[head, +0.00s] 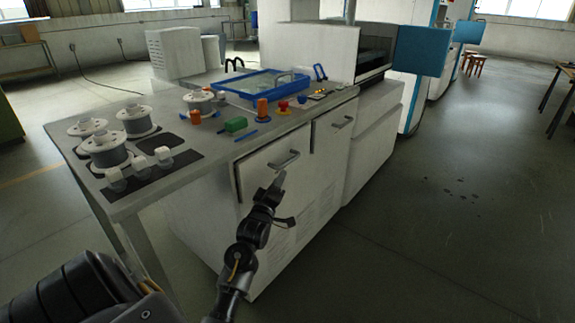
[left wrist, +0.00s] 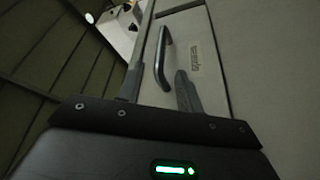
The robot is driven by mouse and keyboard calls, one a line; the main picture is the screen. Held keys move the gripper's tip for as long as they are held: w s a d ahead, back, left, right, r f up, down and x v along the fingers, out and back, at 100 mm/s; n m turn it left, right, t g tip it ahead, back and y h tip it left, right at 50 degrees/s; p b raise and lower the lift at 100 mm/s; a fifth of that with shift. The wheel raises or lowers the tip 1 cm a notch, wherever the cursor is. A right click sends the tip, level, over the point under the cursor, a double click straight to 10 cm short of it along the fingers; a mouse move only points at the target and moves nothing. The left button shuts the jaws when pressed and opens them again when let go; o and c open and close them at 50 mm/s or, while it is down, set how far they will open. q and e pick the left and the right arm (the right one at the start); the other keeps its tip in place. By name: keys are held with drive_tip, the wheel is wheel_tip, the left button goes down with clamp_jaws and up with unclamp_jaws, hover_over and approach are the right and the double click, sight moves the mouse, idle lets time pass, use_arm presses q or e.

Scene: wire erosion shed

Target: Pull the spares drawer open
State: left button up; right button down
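The spares drawer (left wrist: 205,75) is a pale front with small lettering, which looks like its label, in the left wrist view. Its metal bar handle (left wrist: 163,52) stands ahead of my left gripper (left wrist: 158,88), whose two fingers are apart with nothing between them. In the head view the same handle (head: 284,160) is on the left front of the white cabinet, and my left gripper (head: 276,186) is just below and in front of it, apart from it. A dark line runs along that front's left edge; I cannot tell if it is ajar. My right gripper is out of view.
A second front with a handle (head: 343,122) is to the right. The worktop (head: 190,180) above carries wire spools (head: 108,150), a blue-framed tray (head: 262,84) and several small parts.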

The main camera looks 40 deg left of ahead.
sight(288, 162)
use_arm(q)
drive_tip(key=x, duration=0.9)
drive_tip(key=shift+w, duration=0.2)
clamp_jaws()
